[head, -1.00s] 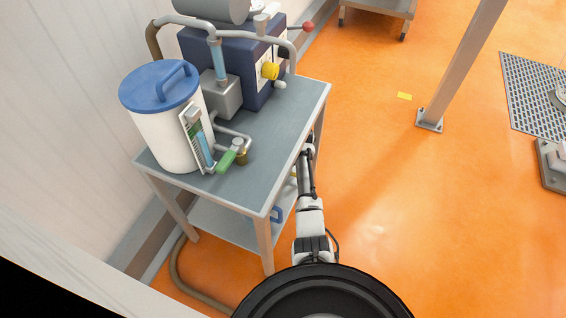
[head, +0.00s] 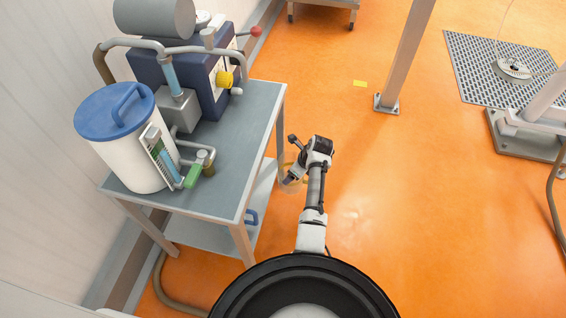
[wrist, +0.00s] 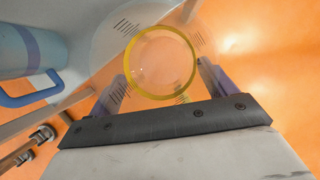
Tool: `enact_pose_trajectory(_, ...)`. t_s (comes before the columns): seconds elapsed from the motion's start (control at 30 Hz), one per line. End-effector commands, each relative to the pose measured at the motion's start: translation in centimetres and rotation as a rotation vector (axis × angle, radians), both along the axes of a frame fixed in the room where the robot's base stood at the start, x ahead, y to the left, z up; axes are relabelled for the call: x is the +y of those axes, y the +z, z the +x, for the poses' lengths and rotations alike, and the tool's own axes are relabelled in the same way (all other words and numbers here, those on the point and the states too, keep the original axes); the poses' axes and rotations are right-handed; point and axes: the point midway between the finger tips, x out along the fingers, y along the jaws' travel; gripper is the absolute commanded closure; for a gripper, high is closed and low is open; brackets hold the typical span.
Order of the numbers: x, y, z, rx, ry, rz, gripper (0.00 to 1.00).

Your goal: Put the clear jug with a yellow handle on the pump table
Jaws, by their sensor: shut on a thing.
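The clear jug (head: 290,186) is held at the end of my arm, low over the orange floor, just right of the pump table. In the wrist view the jug (wrist: 108,45) shows as a see-through body with dark scale marks and a yellow ring. My gripper (head: 294,177) is shut on the jug; its fingers show on either side of the jug in the wrist view (wrist: 165,84). Exactly where they grip is unclear. The pump table (head: 246,125) has a grey top, with bare room along its right side.
A white drum with a blue lid (head: 115,112) and a blue pump unit (head: 200,85) fill the table's left and back. A blue-handled container (wrist: 30,50) shows left in the wrist view. A post (head: 405,55) stands beyond, with open floor between.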

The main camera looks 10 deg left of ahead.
Motion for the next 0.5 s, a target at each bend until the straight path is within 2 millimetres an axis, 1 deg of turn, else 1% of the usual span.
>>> enact_pose_trajectory(0.1,-0.8,0.0,0.0,0.000,-0.001,0.000,0.43)
enact_pose_trajectory(0.27,-1.2,0.0,0.0,-0.001,0.020,0.000,0.43)
enact_pose_trajectory(0.37,-1.4,0.0,-0.1,0.000,0.099,0.000,0.43)
enact_pose_trajectory(0.5,-2.0,-0.1,-0.4,0.001,0.306,0.000,0.43)
